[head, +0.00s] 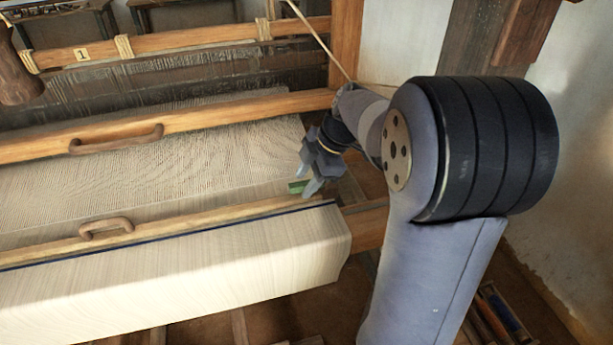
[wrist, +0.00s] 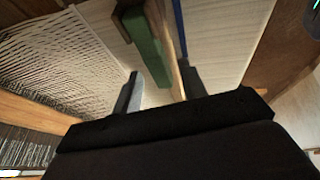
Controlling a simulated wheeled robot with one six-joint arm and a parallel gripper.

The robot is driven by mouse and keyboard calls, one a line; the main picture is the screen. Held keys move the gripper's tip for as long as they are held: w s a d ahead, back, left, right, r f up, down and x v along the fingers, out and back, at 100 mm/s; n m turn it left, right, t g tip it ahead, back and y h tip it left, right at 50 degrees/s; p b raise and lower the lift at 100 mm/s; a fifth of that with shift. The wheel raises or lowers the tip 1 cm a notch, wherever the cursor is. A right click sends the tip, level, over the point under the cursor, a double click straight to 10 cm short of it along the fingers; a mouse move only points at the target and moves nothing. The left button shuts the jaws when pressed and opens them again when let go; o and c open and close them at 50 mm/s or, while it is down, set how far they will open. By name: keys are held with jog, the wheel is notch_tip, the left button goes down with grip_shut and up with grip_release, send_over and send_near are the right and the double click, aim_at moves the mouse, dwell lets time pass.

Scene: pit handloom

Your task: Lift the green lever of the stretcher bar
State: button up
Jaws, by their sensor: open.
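The green lever (head: 297,187) shows as a small piece beside my fingers at the right end of the woven cloth in the head view. In the wrist view the green lever (wrist: 147,48) is a long green block beside a wooden strip. My gripper (head: 308,178) is open and empty. In the wrist view its two fingers (wrist: 160,74) point toward the lever from either side, with the lever nearer the left finger. I cannot tell whether a finger touches it. The stretcher bar itself is not clearly made out.
A wooden beam with a handle (head: 106,227) and a dark blue edge runs along the cloth (head: 200,268). Another handled wooden bar (head: 115,140) crosses above the warp threads (head: 190,165). A wooden loom post (head: 346,40) stands behind my arm. A white wall is at right.

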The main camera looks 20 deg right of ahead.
jog(key=shift+f, duration=0.15)
jog(key=shift+c, duration=0.2)
grip_shut()
dwell(0.4)
